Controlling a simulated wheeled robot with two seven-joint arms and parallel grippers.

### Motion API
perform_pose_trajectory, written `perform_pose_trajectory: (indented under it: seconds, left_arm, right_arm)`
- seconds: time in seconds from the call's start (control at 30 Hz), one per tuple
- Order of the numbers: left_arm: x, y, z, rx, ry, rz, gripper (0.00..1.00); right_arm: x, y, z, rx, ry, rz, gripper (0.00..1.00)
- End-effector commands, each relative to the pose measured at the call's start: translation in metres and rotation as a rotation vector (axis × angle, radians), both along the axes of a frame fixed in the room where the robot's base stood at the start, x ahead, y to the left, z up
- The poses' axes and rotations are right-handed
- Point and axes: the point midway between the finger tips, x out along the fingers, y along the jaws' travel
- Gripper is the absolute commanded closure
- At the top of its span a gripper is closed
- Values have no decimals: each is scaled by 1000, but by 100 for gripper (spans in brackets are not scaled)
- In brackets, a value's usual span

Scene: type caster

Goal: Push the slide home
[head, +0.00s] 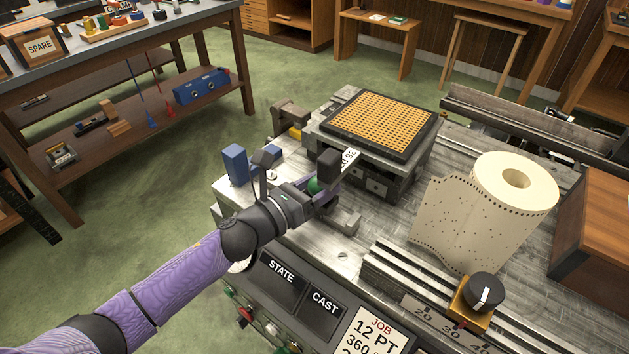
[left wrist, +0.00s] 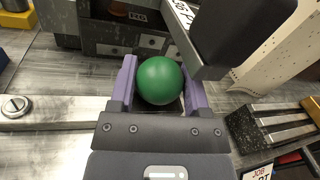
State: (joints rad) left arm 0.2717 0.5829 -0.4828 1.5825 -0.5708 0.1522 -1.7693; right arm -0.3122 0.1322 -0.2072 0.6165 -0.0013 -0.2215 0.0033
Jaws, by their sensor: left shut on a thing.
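My left gripper (head: 318,190) reaches in from the left and is shut on a green ball knob (left wrist: 159,80) at the front of the caster. In the left wrist view the purple fingers lie on both sides of the knob. The knob shows only partly in the head view (head: 314,185). The slide that it belongs to is mostly hidden by the gripper and the block above, so how far in it sits cannot be told. Behind the knob stands a dark block (head: 402,176) topped by a grid of orange cells (head: 378,122). My right gripper is not in view.
A blue block (head: 236,165) stands left of the gripper. A perforated paper roll (head: 500,205) stands to the right, and a black dial (head: 484,292) sits at the front right. The STATE and CAST panel (head: 300,298) is below my arm. A white tag (head: 348,158) is near the fingers.

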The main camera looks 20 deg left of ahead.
Motion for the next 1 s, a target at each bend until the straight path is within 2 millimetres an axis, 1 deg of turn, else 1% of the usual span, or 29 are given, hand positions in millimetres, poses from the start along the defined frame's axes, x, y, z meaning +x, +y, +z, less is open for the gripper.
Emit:
perform_pose_trajectory:
  seconds: [0.13,0.2,0.3,0.43,0.6,0.63,0.67,0.7,0.77,0.8,1.0]
  left_arm:
    - [-7,-20,1,1,0,-2,100]
    - [-11,-29,1,0,1,-1,100]
    - [-13,-36,1,-1,-1,0,100]
    - [-14,-38,1,-1,-1,-1,100]
    - [-14,-39,0,-1,0,-3,100]
    - [-14,-39,0,-1,0,-4,37]
    - [-15,-39,0,-1,0,-4,31]
    - [-15,-39,0,-1,0,-4,22]
    - [-14,-38,0,0,0,-3,10]
    - [-14,-38,0,0,0,-2,5]
    - [-14,-37,1,0,-1,0,5]
  right_arm:
    - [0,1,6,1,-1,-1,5]
    - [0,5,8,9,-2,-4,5]
    - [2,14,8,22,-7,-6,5]
    - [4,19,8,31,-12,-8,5]
    - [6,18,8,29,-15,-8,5]
    - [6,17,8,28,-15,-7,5]
    - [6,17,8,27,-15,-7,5]
    - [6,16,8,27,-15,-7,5]
    - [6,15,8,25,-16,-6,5]
    - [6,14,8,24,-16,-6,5]
    - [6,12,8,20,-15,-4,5]
